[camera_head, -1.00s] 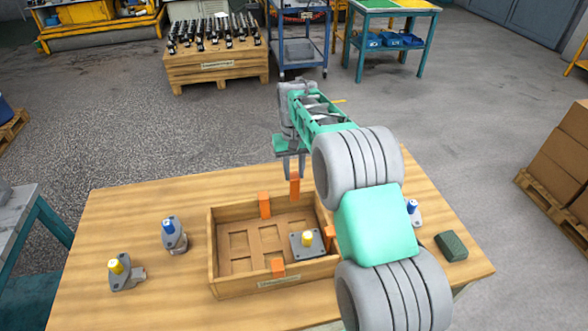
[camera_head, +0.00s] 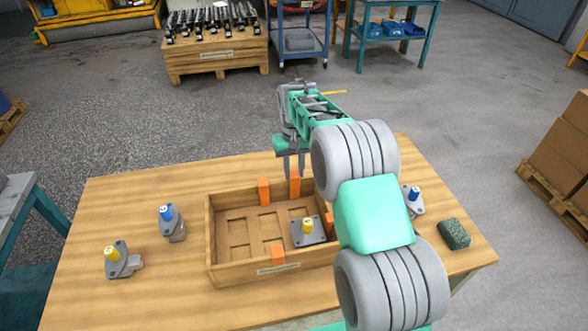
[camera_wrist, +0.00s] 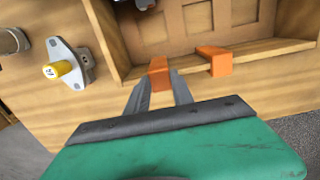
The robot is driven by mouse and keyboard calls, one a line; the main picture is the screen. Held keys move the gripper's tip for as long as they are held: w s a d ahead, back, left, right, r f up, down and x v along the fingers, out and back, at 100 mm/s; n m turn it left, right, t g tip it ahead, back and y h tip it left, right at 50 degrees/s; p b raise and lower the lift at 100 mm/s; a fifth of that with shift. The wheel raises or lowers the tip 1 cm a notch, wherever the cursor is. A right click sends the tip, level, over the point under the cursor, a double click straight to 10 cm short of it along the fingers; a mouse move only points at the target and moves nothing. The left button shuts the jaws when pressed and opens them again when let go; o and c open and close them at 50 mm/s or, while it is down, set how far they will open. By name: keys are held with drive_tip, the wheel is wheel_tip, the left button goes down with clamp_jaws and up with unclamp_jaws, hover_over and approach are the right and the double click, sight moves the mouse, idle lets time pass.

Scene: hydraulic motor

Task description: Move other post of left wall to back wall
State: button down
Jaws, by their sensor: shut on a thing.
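My gripper (camera_head: 294,172) is shut on an orange post (camera_head: 295,185) at the back wall of the wooden box (camera_head: 225,277). In the wrist view, the fingers (camera_wrist: 160,84) pinch this post (camera_wrist: 158,68) at the wall; whether it is fully seated cannot be told. A second orange post (camera_head: 264,191) stands beside it on the back wall, apart from it, and shows in the wrist view (camera_wrist: 214,60). Another post (camera_head: 277,254) is on the front wall and one (camera_head: 329,222) on the right wall, partly hidden by my arm. No post shows on the left wall.
A yellow-capped part (camera_head: 308,229) sits inside the box. Blue-capped (camera_head: 171,224) and yellow-capped (camera_head: 119,260) motors stand left of it. Another blue-capped motor (camera_head: 413,199) and a dark green block (camera_head: 454,234) lie to the right. A yellow-capped motor (camera_wrist: 62,68) is near my gripper.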

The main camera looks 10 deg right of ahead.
drive_tip(key=shift+f+b, duration=0.3)
drive_tip(key=shift+f, duration=0.3)
idle(0.3)
drive_tip(key=c, duration=1)
unclamp_jaws()
